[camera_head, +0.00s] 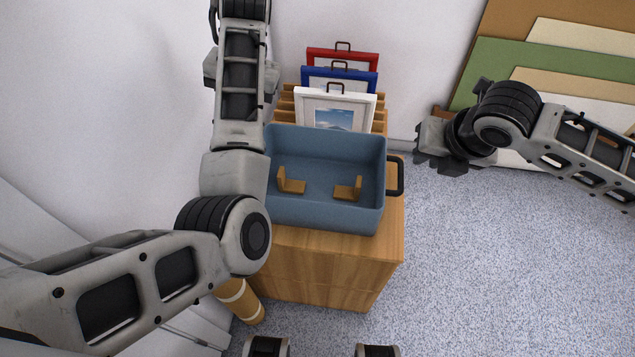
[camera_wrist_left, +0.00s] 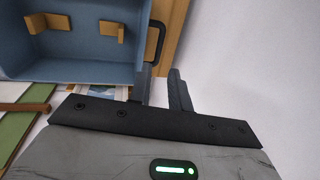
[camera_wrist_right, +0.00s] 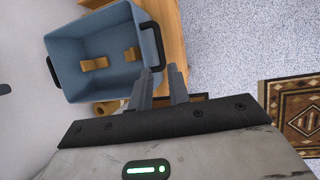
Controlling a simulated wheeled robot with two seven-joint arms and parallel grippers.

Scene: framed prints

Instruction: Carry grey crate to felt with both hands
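A blue-grey open crate (camera_head: 320,212) sits on a wooden cabinet (camera_head: 330,265) and holds two small wooden L-shaped pieces (camera_head: 291,183). Its right black handle (camera_head: 396,176) shows in the head view; its left side is partly behind my left arm. My right gripper (camera_head: 420,150) is right of the crate, apart from that handle. Its fingers (camera_wrist_right: 158,82) are apart and empty. My left gripper is outside the head view. In the left wrist view its fingers (camera_wrist_left: 160,78) are apart, just below a crate handle (camera_wrist_left: 156,40), with nothing between them. I cannot make out the felt.
Framed prints in red, blue and white (camera_head: 336,105) stand in a wooden rack behind the crate. Large boards (camera_head: 560,80) lean at the back right. A patterned rug (camera_wrist_right: 300,115) shows in the right wrist view. Speckled floor (camera_head: 480,270) is clear on the right.

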